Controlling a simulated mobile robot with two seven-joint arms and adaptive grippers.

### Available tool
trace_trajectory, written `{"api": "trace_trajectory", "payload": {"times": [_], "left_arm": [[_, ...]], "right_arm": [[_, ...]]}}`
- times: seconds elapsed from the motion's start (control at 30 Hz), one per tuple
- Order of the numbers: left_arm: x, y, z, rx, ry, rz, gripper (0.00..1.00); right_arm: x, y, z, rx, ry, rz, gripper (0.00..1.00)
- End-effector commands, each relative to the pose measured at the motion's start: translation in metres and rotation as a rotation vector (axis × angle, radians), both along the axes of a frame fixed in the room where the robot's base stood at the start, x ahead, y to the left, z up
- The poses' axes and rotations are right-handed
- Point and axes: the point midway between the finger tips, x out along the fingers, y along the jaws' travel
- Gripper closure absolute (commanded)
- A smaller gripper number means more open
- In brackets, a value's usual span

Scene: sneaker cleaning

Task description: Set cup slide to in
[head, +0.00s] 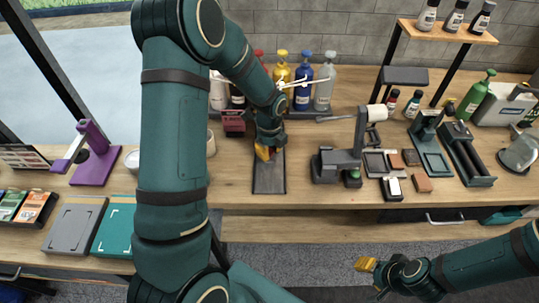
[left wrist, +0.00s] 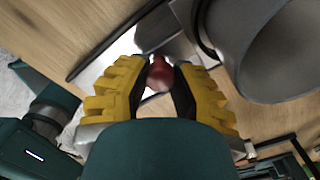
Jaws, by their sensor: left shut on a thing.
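A long dark grey slide track (head: 269,181) lies on the wooden bench, running from front to back. My left gripper (head: 266,154) reaches down over the track's far part. In the left wrist view, its yellow fingers (left wrist: 159,82) are closed around a rounded red knob (left wrist: 158,72), which sits between the fingertips. A grey metal plate (left wrist: 178,44) shows behind the knob. The gripper and arm hide the track's far end, so the cup and the exact slide position cannot be told. My right gripper (head: 366,264) is low at the right, off the bench and away from the track; its finger opening is unclear.
A dark red box (head: 233,123) stands left of my gripper, and bottles (head: 303,82) line the back. A grey machine (head: 338,162) stands to the right. In the left wrist view, a large grey cylinder (left wrist: 282,55) is close on the right. The bench between track and machine is clear.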

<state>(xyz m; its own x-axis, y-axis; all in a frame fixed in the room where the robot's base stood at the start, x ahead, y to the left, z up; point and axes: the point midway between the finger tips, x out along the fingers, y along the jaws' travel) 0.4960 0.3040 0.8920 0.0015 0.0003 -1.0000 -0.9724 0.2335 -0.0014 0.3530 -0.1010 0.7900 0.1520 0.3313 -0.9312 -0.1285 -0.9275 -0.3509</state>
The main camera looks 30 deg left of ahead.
Motion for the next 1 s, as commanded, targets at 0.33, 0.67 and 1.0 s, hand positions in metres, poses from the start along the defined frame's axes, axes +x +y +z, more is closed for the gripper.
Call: {"api": "trace_trajectory", "payload": {"times": [0.33,0.67,1.0], "left_arm": [[-0.001,-0.001,-0.001,-0.001,0.002,0.000,0.41],[0.000,0.000,0.004,0.000,-0.001,0.000,0.41],[0.000,0.000,0.064,0.000,-0.004,0.001,0.41]], "right_arm": [[0.000,0.000,0.000,0.000,0.000,0.000,0.53],[0.000,0.000,0.000,0.000,0.000,0.000,0.53],[0.000,0.000,0.000,0.000,0.000,0.000,0.53]]}}
